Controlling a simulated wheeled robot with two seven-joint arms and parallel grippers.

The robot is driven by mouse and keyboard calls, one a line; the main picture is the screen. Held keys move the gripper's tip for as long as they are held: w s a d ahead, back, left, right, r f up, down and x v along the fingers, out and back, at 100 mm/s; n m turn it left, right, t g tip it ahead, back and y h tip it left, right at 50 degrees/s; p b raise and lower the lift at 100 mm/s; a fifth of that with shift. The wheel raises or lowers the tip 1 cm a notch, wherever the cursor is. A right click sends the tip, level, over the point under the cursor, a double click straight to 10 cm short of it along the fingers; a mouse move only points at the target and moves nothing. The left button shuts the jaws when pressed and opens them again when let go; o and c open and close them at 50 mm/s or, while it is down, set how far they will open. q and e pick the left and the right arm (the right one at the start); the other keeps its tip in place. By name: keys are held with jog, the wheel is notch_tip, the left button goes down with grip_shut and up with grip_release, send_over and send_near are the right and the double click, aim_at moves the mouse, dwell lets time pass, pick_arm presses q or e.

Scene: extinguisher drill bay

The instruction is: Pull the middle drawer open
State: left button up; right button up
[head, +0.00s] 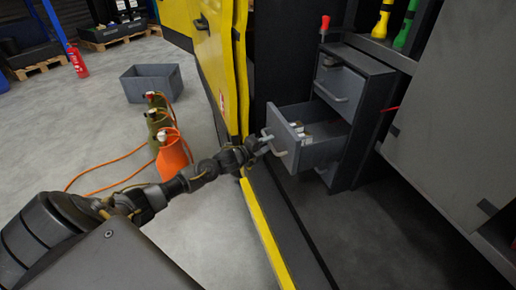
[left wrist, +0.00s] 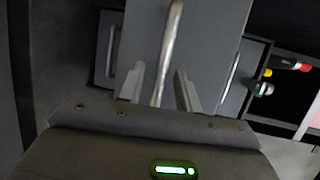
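The grey middle drawer (head: 312,150) stands pulled well out of the dark drawer unit (head: 363,130) in the head view, with small light items inside. Its pale bar handle (head: 279,151) is on the front; in the left wrist view the handle (left wrist: 168,50) runs between my fingers. My left gripper (head: 265,142) is at this handle. In the left wrist view its fingers (left wrist: 160,85) stand apart on either side of the bar, with visible gaps. My right gripper is in neither view.
The top drawer (head: 340,81) above is shut. A yellow door (head: 218,60) stands left of the unit, beside my forearm. Orange and green canisters (head: 172,150) with an orange hose and a grey bin (head: 150,83) are on the floor at left.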

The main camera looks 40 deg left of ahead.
pick_arm(q)
jog(key=v, duration=0.9)
jog(key=shift+s+b, duration=0.15)
jog(key=shift+b, duration=0.3)
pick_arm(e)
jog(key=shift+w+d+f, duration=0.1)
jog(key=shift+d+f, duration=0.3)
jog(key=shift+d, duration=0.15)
pick_arm(q)
jog(key=shift+r, duration=0.1)
